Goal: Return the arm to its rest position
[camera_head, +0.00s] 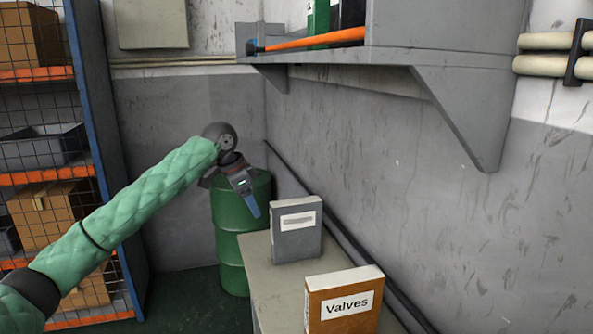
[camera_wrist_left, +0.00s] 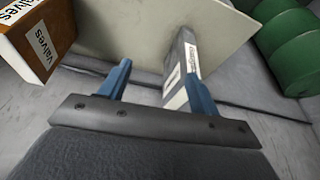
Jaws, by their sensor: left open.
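My left arm, in a green quilted sleeve, reaches in from the left in the head view. Its gripper (camera_head: 252,205) hangs over the left end of the cabinet top, in front of the green barrel. The left wrist view shows the two blue fingers of this gripper (camera_wrist_left: 158,92) spread apart with nothing gripped between them. A grey binder (camera_head: 297,232) stands upright just right of the gripper in the head view. In the wrist view this grey binder (camera_wrist_left: 181,65) appears beyond the fingers, partly hidden by the right finger. My right gripper is in neither view.
An orange "Valves" binder (camera_head: 343,302) stands on the cabinet top (camera_head: 262,262). A green barrel (camera_head: 231,262) stands behind the gripper. A wall shelf (camera_head: 400,57) with an orange-handled tool (camera_head: 318,39) juts out above. A mesh storage rack (camera_head: 103,150) stands at left.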

